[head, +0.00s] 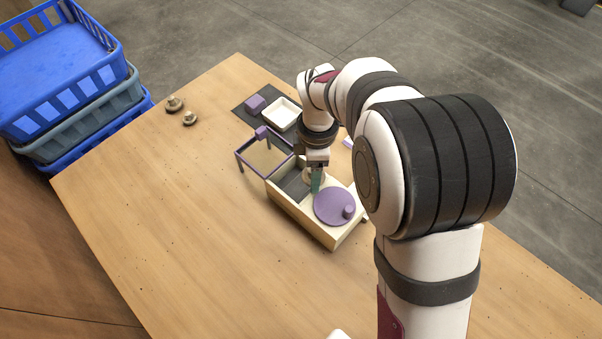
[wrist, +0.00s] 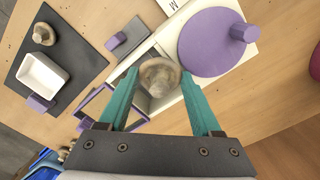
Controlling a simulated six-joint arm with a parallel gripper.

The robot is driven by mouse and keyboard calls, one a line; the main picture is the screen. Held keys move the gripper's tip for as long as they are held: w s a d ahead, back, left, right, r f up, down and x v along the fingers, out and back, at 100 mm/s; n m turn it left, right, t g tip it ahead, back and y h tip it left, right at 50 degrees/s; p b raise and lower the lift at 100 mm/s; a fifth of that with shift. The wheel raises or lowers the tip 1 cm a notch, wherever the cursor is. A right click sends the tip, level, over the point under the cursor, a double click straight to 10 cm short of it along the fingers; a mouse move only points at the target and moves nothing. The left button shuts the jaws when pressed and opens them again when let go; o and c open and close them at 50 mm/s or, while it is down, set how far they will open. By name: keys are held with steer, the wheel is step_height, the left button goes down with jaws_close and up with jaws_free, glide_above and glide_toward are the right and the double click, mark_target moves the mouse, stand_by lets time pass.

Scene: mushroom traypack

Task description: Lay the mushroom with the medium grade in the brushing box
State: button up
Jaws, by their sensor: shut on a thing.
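My gripper (head: 316,189) points down over the pale wooden box (head: 300,213), beside the round purple lid (head: 330,208). In the wrist view its teal fingers (wrist: 160,79) are shut on a pale brown mushroom (wrist: 158,73), which sits between the tips. The box's dark open compartment (head: 291,182) lies just left of the gripper in the head view. I cannot tell whether the mushroom touches its floor. The lid, with its upright knob, covers the other end of the box and shows large in the wrist view (wrist: 208,42). A white surface marked "M" (wrist: 172,5) shows at the top edge.
A purple frame (head: 240,161) stands left of the box. Two mushrooms (head: 175,103) (head: 189,118) lie at the far left. Blue crates (head: 60,90) stand beside the table. The table's front left is clear.

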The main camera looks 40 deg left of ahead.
mark_target(298, 188)
steer(key=a+f, duration=0.1)
steer(key=s+a+f, duration=0.1)
steer(key=a, duration=0.1)
steer(key=shift+s, duration=0.2)
step_height(298, 188, down, 4)
steer(key=shift+a+f, duration=0.1)
steer(key=shift+a, duration=0.05)
steer(key=shift+f, duration=0.1)
steer(key=o, duration=0.6)
